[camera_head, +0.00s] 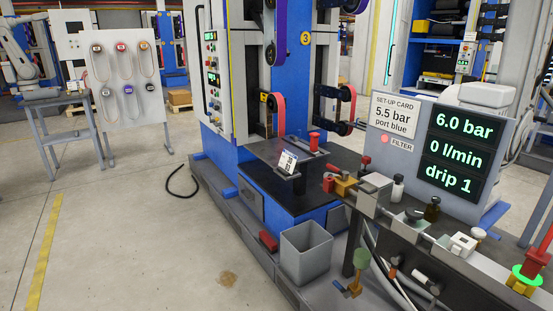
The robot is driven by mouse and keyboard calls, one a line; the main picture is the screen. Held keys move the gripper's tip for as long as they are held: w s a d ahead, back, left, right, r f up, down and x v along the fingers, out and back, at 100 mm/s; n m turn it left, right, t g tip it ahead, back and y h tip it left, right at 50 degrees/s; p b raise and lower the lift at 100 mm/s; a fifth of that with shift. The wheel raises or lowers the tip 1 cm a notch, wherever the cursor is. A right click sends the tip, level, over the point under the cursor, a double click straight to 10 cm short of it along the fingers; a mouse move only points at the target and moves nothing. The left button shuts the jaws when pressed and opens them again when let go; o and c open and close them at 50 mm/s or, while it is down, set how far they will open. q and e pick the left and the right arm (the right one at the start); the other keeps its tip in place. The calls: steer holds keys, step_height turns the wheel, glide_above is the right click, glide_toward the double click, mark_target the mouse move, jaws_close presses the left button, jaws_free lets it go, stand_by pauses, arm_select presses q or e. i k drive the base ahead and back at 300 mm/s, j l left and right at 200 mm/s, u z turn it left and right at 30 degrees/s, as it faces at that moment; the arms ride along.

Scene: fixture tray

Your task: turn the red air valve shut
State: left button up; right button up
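A red handle (539,256) stands at the right edge of the head view, cut off by the frame. Below it are a glowing green ring (525,275) and a brass-yellow body (521,287). A smaller red part (328,184) sits beside a brass block (345,187) at the far left end of the bench line. I cannot tell for sure which red part is the air valve. The display (459,152) reads 6.0 bar, 0 l/min and drip 1. Neither of my grippers is in view.
A set-up card (396,117) reads 5.5 bar, port blue. Small bottles (432,209) and fittings (463,244) crowd the bench. A grey bin (306,252) stands on the floor-level ledge left of it.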

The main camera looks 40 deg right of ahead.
mark_target(344, 175)
steer(key=i+z, duration=0.2)
steer(key=i, duration=0.25)
steer(key=i+z, duration=0.15)
steer(key=i, duration=0.3)
steer(key=i+j+z, duration=0.2)
steer(key=i, duration=0.25)
steer(key=i+j+z, duration=0.2)
steer(key=i, duration=0.25)
